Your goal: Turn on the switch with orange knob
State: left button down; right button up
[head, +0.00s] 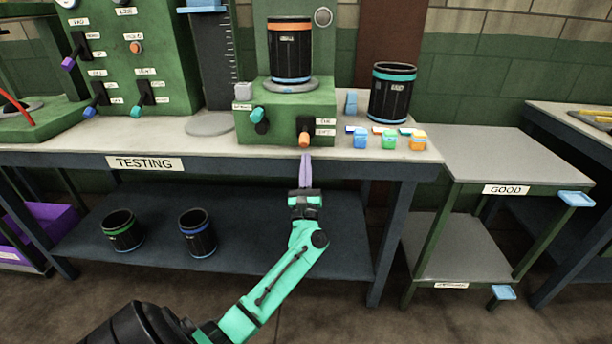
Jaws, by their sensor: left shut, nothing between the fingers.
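The switch with the orange knob (304,139) is on the front of a green test box (285,103), at its lower right, with small white labels beside it. The knob hangs down from a dark lever. My left gripper (306,160) points up from below at the table's front edge, with its purple fingers together and empty. The fingertips are just under the orange knob; I cannot tell whether they touch it. A second switch with a teal knob (257,114) is on the same box at the left. My right gripper is not in view.
A black sleeve with orange bands (290,52) stands on the box. A sleeve with teal bands (393,93) and several small coloured blocks (389,139) are to the right on the testing table (60,157). A green panel (118,62) with other switches is at the left.

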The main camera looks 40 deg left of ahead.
pick_arm(q)
jog(key=shift+x, duration=1.2)
